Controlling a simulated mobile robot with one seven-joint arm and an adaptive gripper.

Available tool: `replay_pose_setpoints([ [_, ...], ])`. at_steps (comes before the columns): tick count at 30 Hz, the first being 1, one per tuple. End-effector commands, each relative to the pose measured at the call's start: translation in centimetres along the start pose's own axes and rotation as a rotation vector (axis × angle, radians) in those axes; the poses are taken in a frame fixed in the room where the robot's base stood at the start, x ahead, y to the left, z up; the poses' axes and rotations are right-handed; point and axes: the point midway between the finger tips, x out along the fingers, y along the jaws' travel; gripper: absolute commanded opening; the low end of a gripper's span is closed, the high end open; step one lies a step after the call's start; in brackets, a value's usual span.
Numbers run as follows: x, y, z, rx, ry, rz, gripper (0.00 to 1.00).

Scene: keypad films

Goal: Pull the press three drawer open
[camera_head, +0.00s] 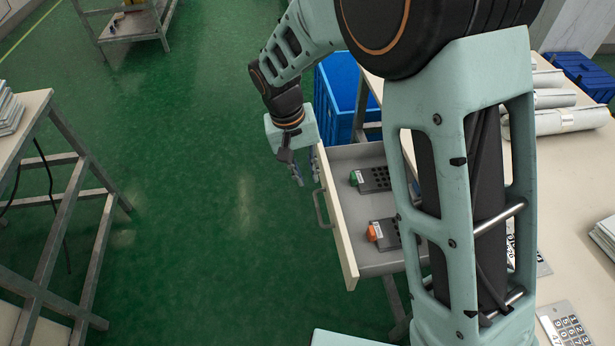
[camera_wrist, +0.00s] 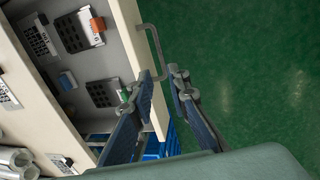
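A drawer (camera_head: 342,236) with a pale front stands pulled out from the bench, its inside showing. Its grey bar handle (camera_head: 320,209) is on the front and also shows in the wrist view (camera_wrist: 154,47). I cannot read which press it belongs to. My gripper (camera_head: 296,178) is at the far end of the drawer front, on the outer side. In the wrist view my two fingers (camera_wrist: 164,74) are apart, with the near end of the handle close to their tips. I cannot tell whether they touch it. No grip on the handle shows.
Inside the drawer lie dark keypad films, one with a green piece (camera_head: 354,177) and one with an orange piece (camera_head: 374,232). A blue crate (camera_head: 340,88) stands behind the drawer. Rolls (camera_head: 570,120) lie on the bench. The green floor left of the drawer is clear.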

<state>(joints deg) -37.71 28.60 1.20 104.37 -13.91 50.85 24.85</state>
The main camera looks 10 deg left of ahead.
Motion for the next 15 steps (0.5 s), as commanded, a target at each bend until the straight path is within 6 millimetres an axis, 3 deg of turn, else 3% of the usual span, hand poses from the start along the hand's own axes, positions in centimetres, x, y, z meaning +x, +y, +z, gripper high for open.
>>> replay_pose_setpoints([
  [9,-6.9,0.0,-0.1,0.000,0.004,-0.001,0.16],
  [15,-9.4,0.0,0.0,0.000,0.002,0.000,0.16],
])
